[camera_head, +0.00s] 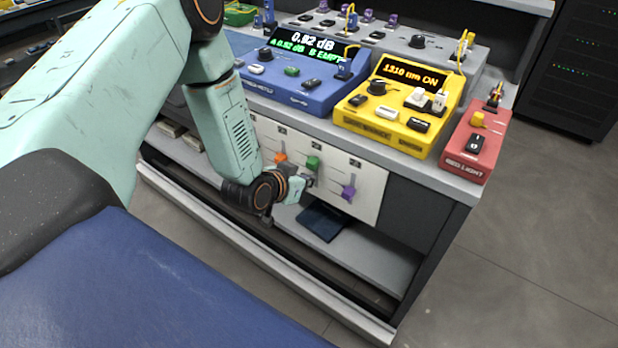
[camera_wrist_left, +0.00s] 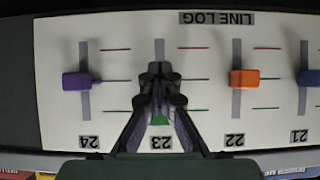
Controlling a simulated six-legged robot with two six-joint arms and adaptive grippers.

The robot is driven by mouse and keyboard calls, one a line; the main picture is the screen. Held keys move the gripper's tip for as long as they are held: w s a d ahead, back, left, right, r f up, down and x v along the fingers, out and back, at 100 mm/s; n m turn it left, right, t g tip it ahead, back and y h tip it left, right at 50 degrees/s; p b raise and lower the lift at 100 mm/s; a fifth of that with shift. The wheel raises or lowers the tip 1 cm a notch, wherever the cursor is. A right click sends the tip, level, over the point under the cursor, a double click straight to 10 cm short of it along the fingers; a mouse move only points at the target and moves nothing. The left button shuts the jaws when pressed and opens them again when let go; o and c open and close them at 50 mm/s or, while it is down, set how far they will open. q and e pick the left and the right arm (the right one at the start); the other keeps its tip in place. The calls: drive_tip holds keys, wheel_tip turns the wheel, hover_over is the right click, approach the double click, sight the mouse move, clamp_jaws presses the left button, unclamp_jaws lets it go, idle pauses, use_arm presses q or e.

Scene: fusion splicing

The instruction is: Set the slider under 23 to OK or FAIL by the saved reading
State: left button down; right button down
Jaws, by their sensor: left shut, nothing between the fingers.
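The Line Log panel (camera_head: 375,180) is on the bench front and appears upside down in the left wrist view (camera_wrist_left: 110,20). The green slider knob (camera_head: 313,163) is in the column under 23. In the left wrist view the green knob (camera_wrist_left: 160,119) is partly hidden by my fingers, near the green mark and the 23 label. My left gripper (camera_head: 304,181) is shut and empty in front of that column, with its fingertips (camera_wrist_left: 160,82) over the slot on the red-mark side of the knob; contact is unclear. The blue meter (camera_head: 310,75) reads 0.92 dB, with A 0.92 dB and B EMPTY below.
An orange knob (camera_wrist_left: 243,77) under 22 and a purple knob (camera_wrist_left: 77,81) under 24 sit near mid-slot on either side. A yellow unit (camera_head: 385,122) and red box (camera_head: 473,150) stand on the bench above. A dark flat object (camera_head: 322,221) lies on the lower shelf.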

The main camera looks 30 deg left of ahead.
use_arm(q)
drive_tip(key=shift+f, duration=0.3)
drive_tip(key=s+p, duration=0.3)
drive_tip(key=s, duration=0.4)
drive_tip(key=shift+a, duration=0.3)
idle(0.5)
drive_tip(key=s+d+f+g, duration=0.1)
drive_tip(key=s+d+g, duration=0.1)
drive_tip(key=s, duration=0.7)
drive_tip(key=s+d+f+g, duration=0.2)
drive_tip(key=s+g, duration=0.3)
drive_tip(key=s, duration=0.4)
drive_tip(key=s+d+f+n+g, duration=0.1)
drive_tip(key=s+d+g, duration=0.3)
drive_tip(key=s, duration=0.5)
drive_tip(key=shift+s+d+f+y, duration=0.2)
drive_tip(key=shift+s+f+y, duration=0.15)
drive_tip(key=shift+f+y, duration=0.1)
